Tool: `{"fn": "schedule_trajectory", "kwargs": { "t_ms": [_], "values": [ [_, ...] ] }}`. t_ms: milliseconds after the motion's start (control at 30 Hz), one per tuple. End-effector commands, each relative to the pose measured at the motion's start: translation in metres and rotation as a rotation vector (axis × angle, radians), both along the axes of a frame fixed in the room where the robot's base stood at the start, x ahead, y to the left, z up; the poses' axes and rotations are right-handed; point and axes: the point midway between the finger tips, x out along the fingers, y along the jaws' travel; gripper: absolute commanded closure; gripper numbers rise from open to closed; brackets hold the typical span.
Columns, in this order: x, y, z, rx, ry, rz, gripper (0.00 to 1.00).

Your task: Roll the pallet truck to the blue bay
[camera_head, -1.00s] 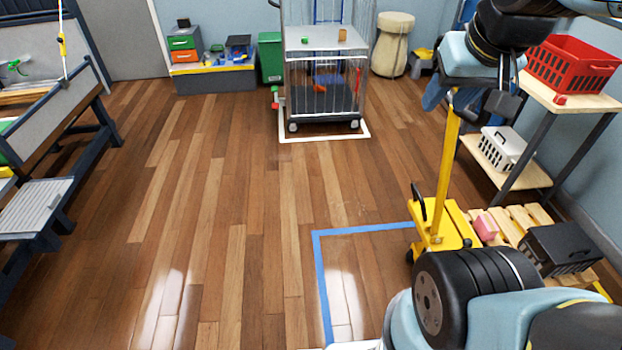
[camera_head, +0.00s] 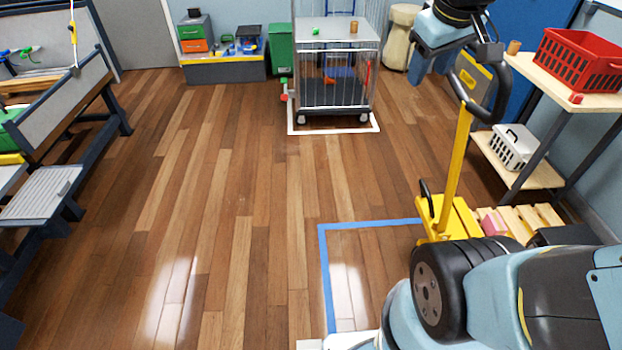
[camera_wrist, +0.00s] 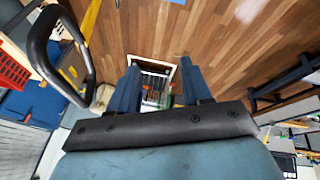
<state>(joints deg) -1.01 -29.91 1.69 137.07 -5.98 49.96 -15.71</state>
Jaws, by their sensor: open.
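The yellow pallet truck (camera_head: 452,182) stands upright at right, its base beside the right end of the visible blue tape. Its pole rises to a black loop handle (camera_head: 497,98), which also shows at left in the wrist view (camera_wrist: 42,50). The blue bay (camera_head: 323,270) is a tape outline on the floor, left of the truck; my arm hides its near right part. My gripper (camera_head: 432,66) is open and empty, left of the handle and apart from it. In the wrist view, its two blue fingers (camera_wrist: 160,82) are spread with nothing between them.
A wooden pallet (camera_head: 535,215) with a pink box (camera_head: 490,222) lies right of the truck, partly behind my arm. A shelf with a red crate (camera_head: 580,60) stands at right. A wire cage cart (camera_head: 333,85) stands at the back. The middle floor is clear.

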Motion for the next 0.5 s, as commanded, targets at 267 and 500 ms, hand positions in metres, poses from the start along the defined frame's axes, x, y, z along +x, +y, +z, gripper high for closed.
{"fn": "schedule_trajectory", "kwargs": {
  "t_ms": [267, 500],
  "values": [
    [0.077, 0.011, -0.021, -0.191, 0.116, 0.328, 0.52],
    [0.142, 0.026, -0.054, -0.328, 0.214, 0.633, 0.52]
  ]
}}
